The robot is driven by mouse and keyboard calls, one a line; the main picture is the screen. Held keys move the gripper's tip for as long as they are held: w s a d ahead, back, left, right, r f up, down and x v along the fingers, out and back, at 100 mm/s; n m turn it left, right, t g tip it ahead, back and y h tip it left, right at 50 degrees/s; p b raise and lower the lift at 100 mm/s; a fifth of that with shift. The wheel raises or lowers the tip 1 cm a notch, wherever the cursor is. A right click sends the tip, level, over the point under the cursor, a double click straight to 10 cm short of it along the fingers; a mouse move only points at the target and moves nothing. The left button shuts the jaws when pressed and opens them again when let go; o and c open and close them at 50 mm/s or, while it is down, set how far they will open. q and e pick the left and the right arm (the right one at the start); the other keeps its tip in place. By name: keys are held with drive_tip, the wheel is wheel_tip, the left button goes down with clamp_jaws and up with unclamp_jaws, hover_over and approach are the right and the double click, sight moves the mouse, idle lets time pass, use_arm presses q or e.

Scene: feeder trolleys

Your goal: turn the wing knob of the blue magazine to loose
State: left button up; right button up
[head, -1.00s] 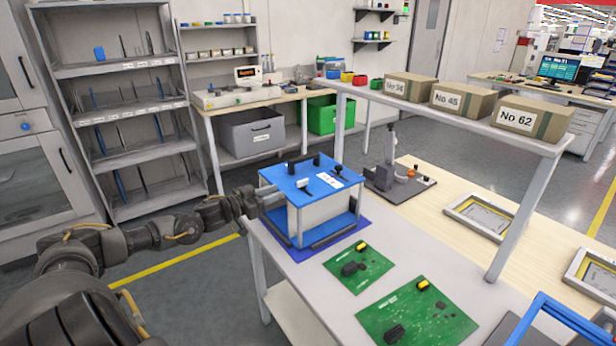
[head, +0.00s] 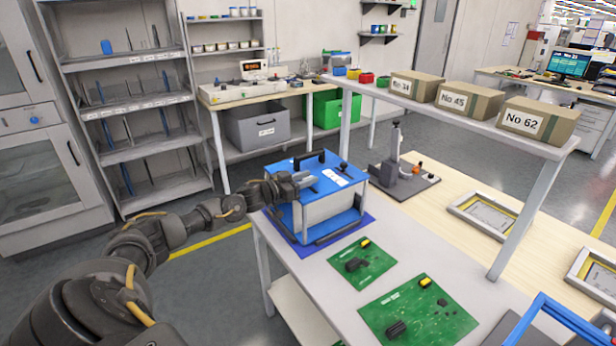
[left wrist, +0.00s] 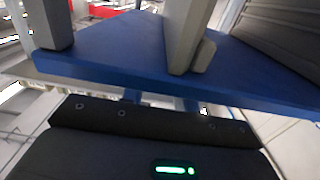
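The blue magazine (head: 338,213) stands on a dark blue mat at the left end of the grey table. Its blue top carries a black handle (head: 309,158), a small black knob (head: 343,167) and a white label. My left gripper (head: 308,182) is over the near left part of the top, where the wing knob is; the gripper hides the knob in the head view. In the left wrist view a blue plate (left wrist: 115,62) fills the middle, with grey parts standing against it; I cannot tell finger from knob there. Whether the fingers touch the knob is unclear. My right gripper is not in view.
Two green circuit boards (head: 362,258) (head: 418,311) lie in front of the magazine. A black stand (head: 396,165) is behind it to the right. A raised shelf with cartons (head: 537,119) spans the right. A blue frame (head: 556,318) is at the lower right.

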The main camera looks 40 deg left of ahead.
use_arm(q)
drive_tip(key=shift+w+d, duration=0.15)
drive_tip(key=shift+w, duration=0.25)
clamp_jaws()
